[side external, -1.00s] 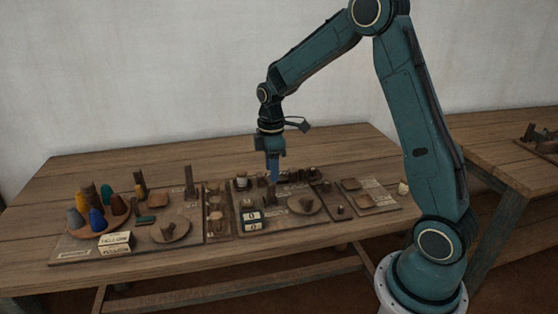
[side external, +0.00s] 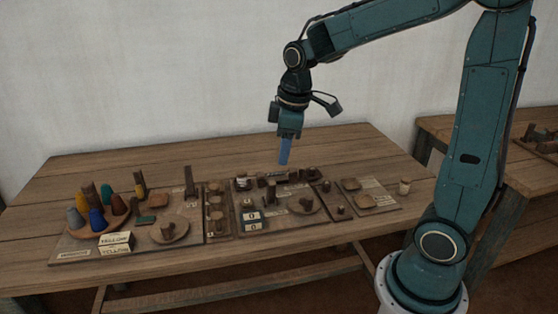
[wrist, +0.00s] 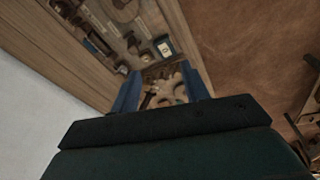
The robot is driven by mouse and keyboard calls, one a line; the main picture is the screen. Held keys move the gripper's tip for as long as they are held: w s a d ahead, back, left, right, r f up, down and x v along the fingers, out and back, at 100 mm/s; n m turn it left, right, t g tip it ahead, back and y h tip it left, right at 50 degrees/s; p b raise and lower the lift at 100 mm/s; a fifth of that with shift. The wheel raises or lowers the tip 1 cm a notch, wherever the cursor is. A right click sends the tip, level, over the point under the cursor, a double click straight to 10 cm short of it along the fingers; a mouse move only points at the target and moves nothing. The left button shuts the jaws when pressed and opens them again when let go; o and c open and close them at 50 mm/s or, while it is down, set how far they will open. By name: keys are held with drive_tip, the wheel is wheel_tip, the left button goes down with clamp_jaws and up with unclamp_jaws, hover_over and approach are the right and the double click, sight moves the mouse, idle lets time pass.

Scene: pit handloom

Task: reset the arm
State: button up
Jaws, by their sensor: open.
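My gripper (side external: 284,152) hangs in the air above the back middle of the wooden table (side external: 110,172), clear of the objects below it. In the wrist view its two blue fingers (wrist: 160,92) stand apart with nothing held between them. Under it on the table is a board (side external: 238,224) with small dark wooden pieces, a round wooden dish (side external: 303,206) and two small number blocks (side external: 252,221).
At the left, a round tray (side external: 98,228) holds several coloured cones, near a lettered block (side external: 115,240). Another table (side external: 505,160) is behind my arm.

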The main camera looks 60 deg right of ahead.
drive_tip(key=s+a+r+m+t, duration=0.1)
drive_tip(key=s+a+r+m, duration=0.1)
drive_tip(key=s, duration=0.6)
drive_tip(key=s+a+r+m+t, duration=0.2)
drive_tip(key=s+a+m, duration=0.1)
drive_tip(key=s, duration=0.5)
drive_tip(key=shift+s+a+r+m, duration=0.3)
drive_tip(key=shift+a+r, duration=0.05)
drive_tip(key=shift+a, duration=0.2)
